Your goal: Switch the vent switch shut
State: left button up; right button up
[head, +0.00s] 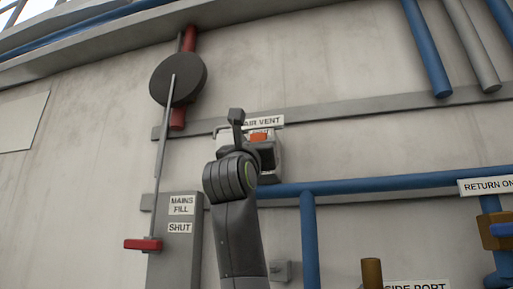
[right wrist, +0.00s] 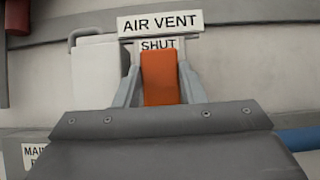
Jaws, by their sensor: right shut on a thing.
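The vent switch is an orange lever (right wrist: 160,78) in a grey housing on the wall. It sits under a white AIR VENT label (right wrist: 160,23), with a smaller SHUT label (right wrist: 158,45) showing just above it. In the head view the orange lever (head: 259,137) shows partly behind my right gripper (head: 250,138). My right gripper (right wrist: 160,88) is shut on the lever, with a grey finger at each side of it in the right wrist view. The lower part of the lever is hidden by the gripper body. My left gripper is not in view.
A blue pipe (head: 385,183) runs right, just below the vent. To the left are a grey MAINS FILL box (head: 180,250), a rod with a red handle (head: 143,245) and a dark round disc (head: 178,80).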

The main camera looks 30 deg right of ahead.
jog(key=shift+r+g+y, duration=0.35)
jog(key=shift+g+y, duration=0.55)
jog(key=shift+y, duration=0.3)
jog(key=o, duration=1)
jog(key=shift+f, duration=0.1)
jog(key=b+v, duration=0.9)
jog(key=v, duration=0.8)
jog(key=shift+s+a, duration=0.1)
jog(key=shift+a, duration=0.1)
jog(key=shift+d, duration=0.1)
